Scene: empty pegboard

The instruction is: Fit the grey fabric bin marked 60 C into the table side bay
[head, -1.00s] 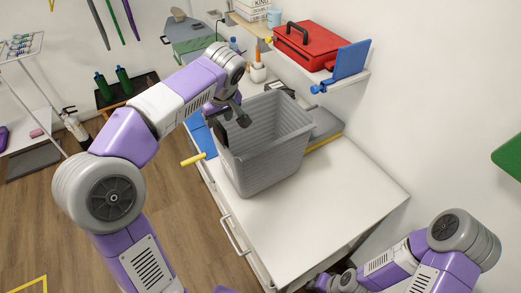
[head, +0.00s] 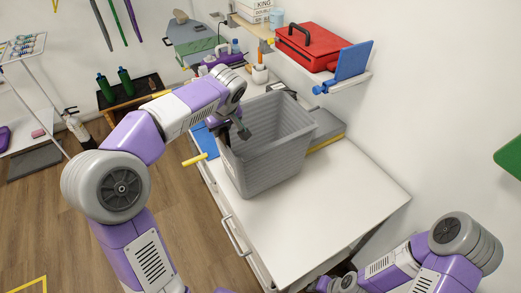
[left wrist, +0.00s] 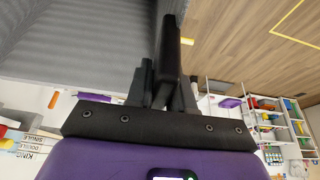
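The grey ribbed bin (head: 268,160) stands on the white table top (head: 330,205), its open mouth up. No 60 C marking can be read on it. My left gripper (head: 240,130) is at the bin's left rim, with its fingers at the wall's edge. In the left wrist view the fingers (left wrist: 165,65) look closed on the edge of the grey wall (left wrist: 75,45). My right arm shows at the lower right, but its fingertips do not. I cannot pick out the side bay with certainty.
Behind the bin lies a flat grey case (head: 327,124) with a yellow edge. A shelf above holds a red toolbox (head: 307,47) and a blue clamp-like tool (head: 349,62). A yellow bar (head: 194,160) juts from the table's left side. The table's front part is clear.

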